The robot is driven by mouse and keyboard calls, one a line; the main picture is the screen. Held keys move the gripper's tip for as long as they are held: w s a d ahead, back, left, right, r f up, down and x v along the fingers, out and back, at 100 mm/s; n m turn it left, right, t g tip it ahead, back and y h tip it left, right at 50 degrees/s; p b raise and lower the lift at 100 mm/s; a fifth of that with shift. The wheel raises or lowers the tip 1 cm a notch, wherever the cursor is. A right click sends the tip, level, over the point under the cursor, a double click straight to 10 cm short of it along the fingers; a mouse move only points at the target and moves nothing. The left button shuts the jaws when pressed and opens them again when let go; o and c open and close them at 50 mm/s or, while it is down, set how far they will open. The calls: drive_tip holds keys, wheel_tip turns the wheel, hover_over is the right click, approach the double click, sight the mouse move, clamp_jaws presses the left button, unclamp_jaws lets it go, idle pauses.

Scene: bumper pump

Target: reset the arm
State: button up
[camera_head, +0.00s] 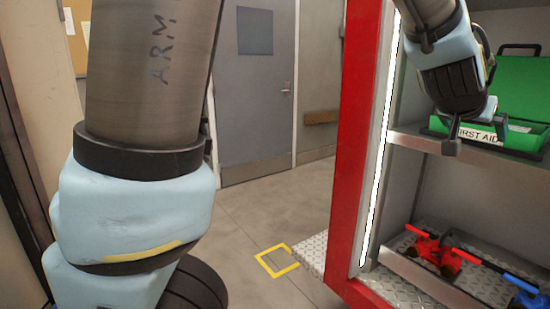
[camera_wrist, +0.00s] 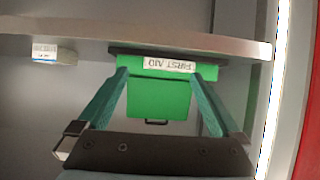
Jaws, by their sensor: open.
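My gripper (camera_wrist: 157,75) is open in the wrist view, its two teal fingers spread apart with nothing visibly held between them. In the head view my gripper (camera_head: 468,130) is at the upper right, in front of the shelf and partly covering a green first aid kit (camera_head: 525,103). The kit's lid is raised. In the wrist view, which is upside down, the kit (camera_wrist: 155,100) shows beyond and between the fingers. I cannot tell the exact gap between fingers and kit. My arm bends across the left foreground of the head view.
The kit stands on a metal shelf (camera_head: 408,140) in a red-framed compartment (camera_head: 355,130). Below it, a red fitting (camera_head: 435,251) and a blue fitting (camera_head: 526,298) lie behind a metal lip. A small white box (camera_wrist: 52,54) shares the shelf. Floor by the yellow square (camera_head: 277,261) is clear.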

drive_tip(key=w+a+f+n+y, duration=0.25)
drive_tip(key=a+f, duration=0.25)
drive_tip(key=a, duration=0.4)
drive_tip(key=w+a+f+n+g+y, duration=0.15)
drive_tip(key=w+a+f, duration=0.25)
drive_tip(key=a, duration=0.4)
drive_tip(key=w+a+f+n+y, duration=0.1)
drive_tip(key=w+a+f+y, duration=0.15)
drive_tip(key=a+f, duration=0.45)
drive_tip(key=s+a+f+n+g+y, duration=0.1)
drive_tip(key=s+a+f, duration=0.1)
drive_tip(key=a, duration=0.6)
drive_tip(key=s+a+f+n+g+y, duration=0.1)
drive_tip(key=s+a+n, duration=0.1)
drive_tip(key=a, duration=0.5)
drive_tip(key=s+a+f+n+g+y, duration=0.1)
drive_tip(key=s+a+f+g, duration=0.1)
drive_tip(key=a, duration=0.6)
drive_tip(key=shift+s+a+f+n, duration=0.3)
drive_tip(key=shift+s+a+n, duration=0.1)
drive_tip(key=shift+s, duration=0.5)
drive_tip(key=shift+d, duration=0.1)
